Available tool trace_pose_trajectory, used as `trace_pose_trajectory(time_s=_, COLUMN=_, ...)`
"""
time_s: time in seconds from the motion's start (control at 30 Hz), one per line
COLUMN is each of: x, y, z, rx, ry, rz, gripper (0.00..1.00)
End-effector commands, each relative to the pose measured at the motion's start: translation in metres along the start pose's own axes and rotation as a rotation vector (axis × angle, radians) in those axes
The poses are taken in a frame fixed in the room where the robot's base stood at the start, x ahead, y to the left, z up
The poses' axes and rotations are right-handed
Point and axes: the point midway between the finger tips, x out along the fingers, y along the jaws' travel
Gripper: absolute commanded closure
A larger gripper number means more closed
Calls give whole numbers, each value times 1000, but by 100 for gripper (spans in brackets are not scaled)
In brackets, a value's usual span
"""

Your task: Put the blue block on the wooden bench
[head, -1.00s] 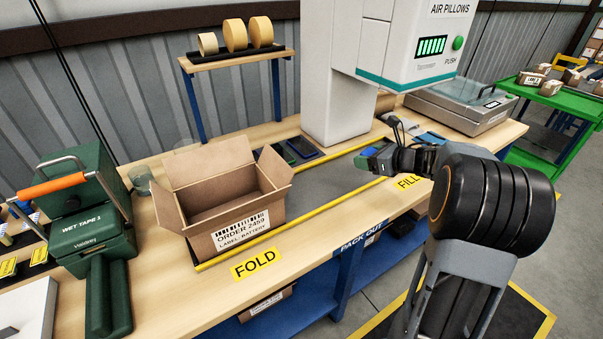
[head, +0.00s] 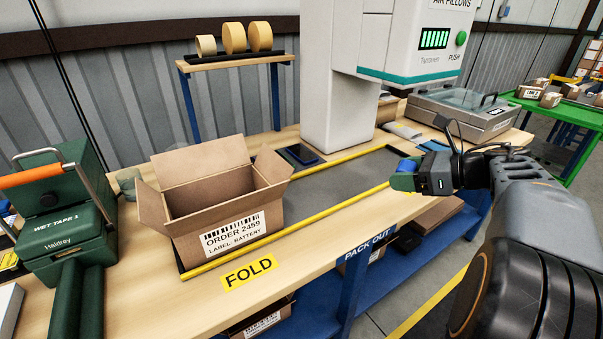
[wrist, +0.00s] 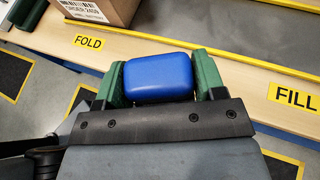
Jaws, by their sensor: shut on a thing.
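The blue block (wrist: 160,78) is a smooth, rounded piece held between the two green fingers of my gripper (wrist: 158,80) in the wrist view. In the head view a bit of the blue block (head: 407,165) shows at the tip of my gripper (head: 405,175), which is near the front edge of the bench on the right. The wooden bench (head: 318,228) runs across the view, with a grey mat and yellow strips on its top. The gap between block and bench top is hard to tell.
An open carton (head: 215,200) stands on the bench's left part. A green tape machine (head: 65,215) is at far left. A white air pillow machine (head: 335,100) stands behind the mat. The mat (head: 340,190) is mostly clear, as is the wood near the FOLD label (head: 249,272).

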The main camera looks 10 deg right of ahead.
Motion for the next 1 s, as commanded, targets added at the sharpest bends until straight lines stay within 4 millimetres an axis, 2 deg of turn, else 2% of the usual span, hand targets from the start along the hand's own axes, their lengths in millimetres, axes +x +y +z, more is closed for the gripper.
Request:
trace_pose_trajectory(time_s=0.03, x=4, y=16, z=-4, rx=-2, ry=0, rz=-2, gripper=61)
trace_pose_trajectory(time_s=0.2, x=15, y=48, z=-21, rx=4, ry=2, rz=-12, gripper=61)
trace_pose_trajectory(time_s=0.33, x=21, y=57, z=-34, rx=9, ry=3, rz=-19, gripper=61)
trace_pose_trajectory(time_s=0.47, x=25, y=58, z=-42, rx=11, ry=4, rz=-25, gripper=61)
trace_pose_trajectory(time_s=0.63, x=40, y=38, z=-50, rx=15, ry=5, rz=-26, gripper=61)
trace_pose_trajectory(time_s=0.9, x=82, y=-20, z=-65, rx=15, ry=6, rz=-25, gripper=61)
trace_pose_trajectory(time_s=1.0, x=96, y=-34, z=-78, rx=16, ry=5, rz=-26, gripper=61)
